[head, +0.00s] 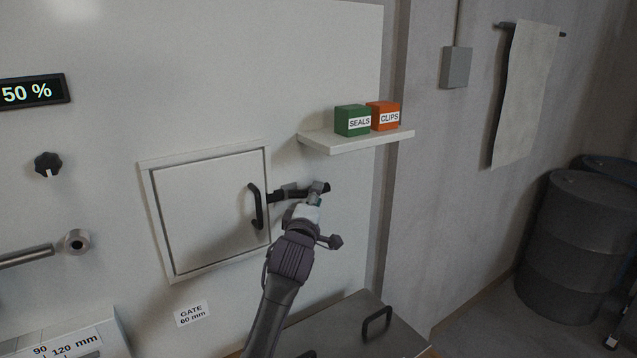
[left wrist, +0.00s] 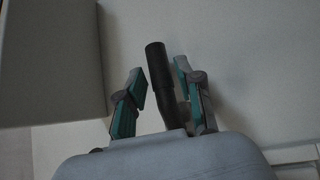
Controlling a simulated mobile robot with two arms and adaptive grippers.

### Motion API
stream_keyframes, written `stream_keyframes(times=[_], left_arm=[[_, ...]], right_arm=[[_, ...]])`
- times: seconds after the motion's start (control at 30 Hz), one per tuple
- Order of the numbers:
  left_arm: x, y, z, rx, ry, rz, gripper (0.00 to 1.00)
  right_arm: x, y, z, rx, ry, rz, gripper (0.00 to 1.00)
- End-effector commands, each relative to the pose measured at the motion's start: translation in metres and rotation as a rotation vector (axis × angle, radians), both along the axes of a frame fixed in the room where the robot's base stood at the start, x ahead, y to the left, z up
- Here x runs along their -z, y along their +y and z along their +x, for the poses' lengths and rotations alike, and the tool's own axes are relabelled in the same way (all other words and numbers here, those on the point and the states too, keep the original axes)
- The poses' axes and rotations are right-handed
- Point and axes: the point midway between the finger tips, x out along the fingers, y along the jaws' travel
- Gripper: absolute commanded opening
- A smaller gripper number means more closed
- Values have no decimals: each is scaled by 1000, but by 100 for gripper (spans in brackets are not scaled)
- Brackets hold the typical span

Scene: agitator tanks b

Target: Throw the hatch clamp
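The hatch (head: 205,215) is a white square door in a raised frame on the white wall panel, lying closed, with a black bow handle (head: 255,207). The hatch clamp (head: 288,194) is a dark lever at the door's right edge, pointing right, roughly level. My left gripper (head: 316,194) is at the lever's outer end. In the left wrist view the clamp's black grip (left wrist: 157,66) stands between the two open fingers, closer to the right one; whether it touches that finger I cannot tell. My right gripper is not in view.
A small shelf (head: 345,144) with a green SEALS box (head: 351,121) and an orange CLIPS box (head: 384,115) juts out just above the gripper. A grey lid with a handle (head: 376,322) lies below right. Dark drums (head: 572,245) stand far right.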

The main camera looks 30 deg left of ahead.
Motion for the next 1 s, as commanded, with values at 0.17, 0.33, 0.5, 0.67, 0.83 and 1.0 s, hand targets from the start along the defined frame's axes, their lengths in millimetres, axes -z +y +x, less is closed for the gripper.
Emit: stream_keyframes(times=[0.17,0.33,0.5,0.67,0.83,1.0], left_arm=[[-5,10,22,-1,1,0,36],[-4,12,30,0,1,0,36],[-4,13,31,0,1,0,36],[-4,13,31,0,1,0,24],[-4,13,31,0,1,0,0],[-4,13,31,0,1,0,0]], right_arm=[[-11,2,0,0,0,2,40],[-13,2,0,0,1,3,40],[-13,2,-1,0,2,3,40],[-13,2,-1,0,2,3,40],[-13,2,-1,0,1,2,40],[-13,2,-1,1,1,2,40]])
